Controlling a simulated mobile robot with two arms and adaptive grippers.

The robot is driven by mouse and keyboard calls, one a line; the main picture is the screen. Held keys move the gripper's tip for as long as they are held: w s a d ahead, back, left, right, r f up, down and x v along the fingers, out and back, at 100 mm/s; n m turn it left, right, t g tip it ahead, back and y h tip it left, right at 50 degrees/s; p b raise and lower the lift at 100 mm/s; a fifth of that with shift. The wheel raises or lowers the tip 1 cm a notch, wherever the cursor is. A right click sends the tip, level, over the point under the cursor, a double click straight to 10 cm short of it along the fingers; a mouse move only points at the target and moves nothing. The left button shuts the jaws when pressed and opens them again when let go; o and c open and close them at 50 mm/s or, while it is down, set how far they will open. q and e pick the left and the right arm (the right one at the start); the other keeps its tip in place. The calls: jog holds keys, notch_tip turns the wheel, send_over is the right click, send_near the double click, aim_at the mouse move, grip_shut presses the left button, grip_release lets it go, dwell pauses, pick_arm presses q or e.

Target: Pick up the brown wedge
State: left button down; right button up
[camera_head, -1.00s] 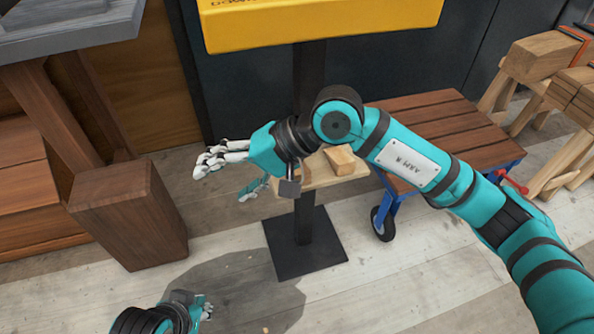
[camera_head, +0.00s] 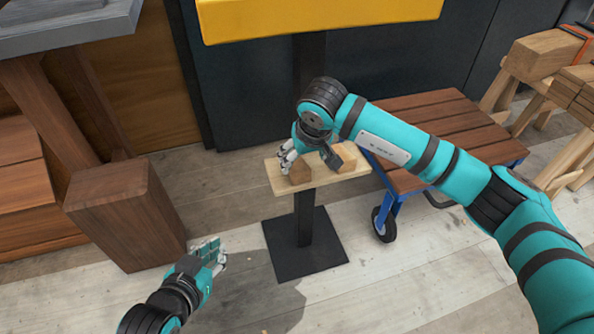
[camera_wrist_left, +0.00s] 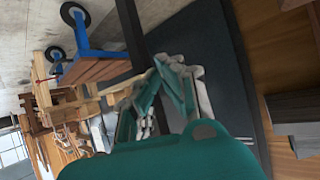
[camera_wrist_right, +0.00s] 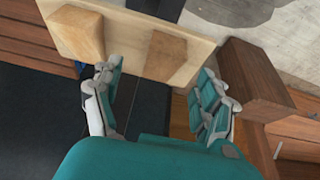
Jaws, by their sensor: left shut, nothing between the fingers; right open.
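The brown wedge (camera_head: 300,173) sits on a small light wooden shelf (camera_head: 280,186), toward its left end. In the right wrist view the wedge (camera_wrist_right: 164,55) shows between and beyond the fingertips. A paler wooden wedge (camera_head: 343,158) stands to its right, and shows in the right wrist view (camera_wrist_right: 76,34). My right gripper (camera_head: 288,158) is open, just behind and above the brown wedge. Whether it touches the wedge cannot be told. My left gripper (camera_head: 218,254) is shut and empty, lower left, in front of the shelf and apart from it.
The shelf is fixed on a dark post with a black base plate (camera_head: 304,256). A yellow box (camera_head: 320,18) is above it. A slatted wooden cart (camera_head: 440,140) stands close at right. A large brown wooden post (camera_head: 125,215) stands at left. Open floor lies in front.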

aim_at(299, 167)
jog(key=x, duration=0.2)
jog(key=b+x, duration=0.1)
jog(key=x, duration=0.2)
jog(key=shift+a+f+b, duration=0.25)
jog(key=shift+f+b, duration=0.05)
jog(key=shift+f, duration=0.15)
pick_arm(q)
jog(key=w+d+r+t+h, duration=0.1)
jog(key=w+r+t, duration=0.2)
jog(key=r, duration=0.3)
jog(key=shift+w+d+r+t, duration=0.15)
jog(key=shift+d+r+t, duration=0.2)
jog(key=shift+t, duration=0.35)
jog(key=shift+f, duration=0.1)
pick_arm(e)
jog(key=shift+c, duration=0.4)
jog(key=c, duration=1.1)
jog(key=shift+c, duration=0.5)
